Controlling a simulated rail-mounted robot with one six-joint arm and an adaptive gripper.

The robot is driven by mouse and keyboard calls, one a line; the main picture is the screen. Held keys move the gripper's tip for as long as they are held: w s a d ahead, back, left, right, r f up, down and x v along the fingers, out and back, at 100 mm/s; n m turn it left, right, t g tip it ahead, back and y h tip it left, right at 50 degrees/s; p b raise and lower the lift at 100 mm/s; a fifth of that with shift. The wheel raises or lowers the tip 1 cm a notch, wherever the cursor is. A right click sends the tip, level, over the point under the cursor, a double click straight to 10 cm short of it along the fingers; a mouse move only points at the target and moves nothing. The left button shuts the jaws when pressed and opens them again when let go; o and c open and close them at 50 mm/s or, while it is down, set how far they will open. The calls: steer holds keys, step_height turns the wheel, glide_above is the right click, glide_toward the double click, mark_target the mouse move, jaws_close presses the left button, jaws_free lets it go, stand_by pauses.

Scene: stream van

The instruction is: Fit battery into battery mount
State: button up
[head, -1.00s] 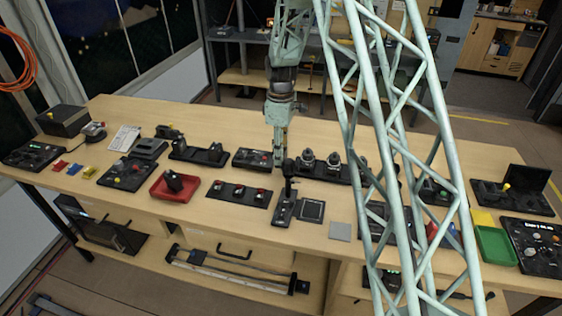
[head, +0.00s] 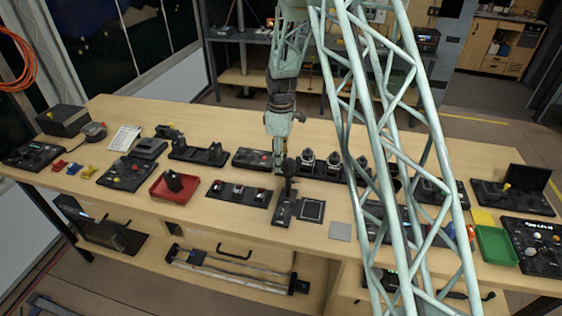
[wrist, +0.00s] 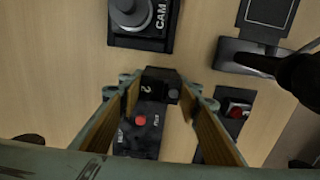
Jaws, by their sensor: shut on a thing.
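My gripper (wrist: 160,92) is shut on a black block marked 2, which I take to be the battery (wrist: 152,88). The block stands upright between the two fingers. Below it in the wrist view is a black panel with a red button (wrist: 140,121), which may be the battery mount; its lettering is hard to read. I cannot tell whether the block touches the panel. In the head view my gripper (head: 280,152) is low over the table, right of that panel (head: 252,158), its tips partly hidden by a black joystick unit.
The joystick unit (head: 288,185) stands close in front of my gripper. A camera unit marked CAM (wrist: 142,18) is nearby. A red tray (head: 160,194) with a black block and a three-switch panel (head: 238,194) lie nearer the front edge. The pale lattice hides part of the right side.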

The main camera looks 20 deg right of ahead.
steer(key=o, duration=1)
steer(key=shift+r, duration=0.1)
step_height(320, 180, up, 12)
steer(key=shift+p, duration=0.45)
steer(key=shift+r, duration=0.15)
stand_by(0.4)
